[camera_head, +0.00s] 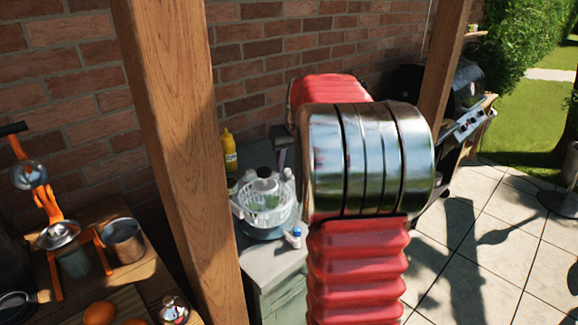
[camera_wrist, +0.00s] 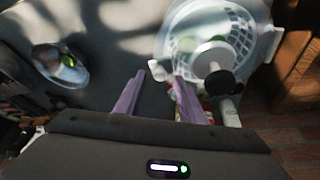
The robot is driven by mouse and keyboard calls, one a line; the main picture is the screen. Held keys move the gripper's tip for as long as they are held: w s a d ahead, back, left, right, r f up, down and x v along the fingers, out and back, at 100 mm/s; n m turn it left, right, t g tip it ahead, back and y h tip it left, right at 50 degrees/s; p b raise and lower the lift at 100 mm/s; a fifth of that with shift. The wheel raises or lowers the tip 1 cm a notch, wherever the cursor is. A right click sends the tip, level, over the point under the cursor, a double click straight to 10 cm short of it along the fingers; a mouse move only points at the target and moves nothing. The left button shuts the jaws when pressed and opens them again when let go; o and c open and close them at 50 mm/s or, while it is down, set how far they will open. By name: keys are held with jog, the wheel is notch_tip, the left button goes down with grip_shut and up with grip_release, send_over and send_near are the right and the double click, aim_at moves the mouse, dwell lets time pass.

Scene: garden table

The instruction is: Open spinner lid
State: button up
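The spinner (camera_head: 266,203) stands on a grey-topped cabinet in the head view, with a white slotted basket and a bluish bowl. In the wrist view the spinner (camera_wrist: 185,48) is at the upper right, its rim partly cut by the top edge. Green shows inside it through what looks like a clear lid. A white disc and a black knob (camera_wrist: 220,83) sit at its near side. My gripper (camera_wrist: 157,92) has its two purple fingers apart, with only the grey top visible between them. The right finger overlaps the near edge of the spinner's surroundings; contact cannot be told.
A yellow bottle (camera_head: 229,150) stands behind the spinner and a small white-and-blue bottle (camera_head: 293,237) in front. In the wrist view a clear container (camera_wrist: 60,65) lies at left. A wooden post (camera_head: 178,150) rises left of the cabinet. A grill (camera_head: 455,100) stands at right.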

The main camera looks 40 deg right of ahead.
jog(key=shift+x, duration=0.75)
jog(key=shift+c, duration=0.3)
grip_shut()
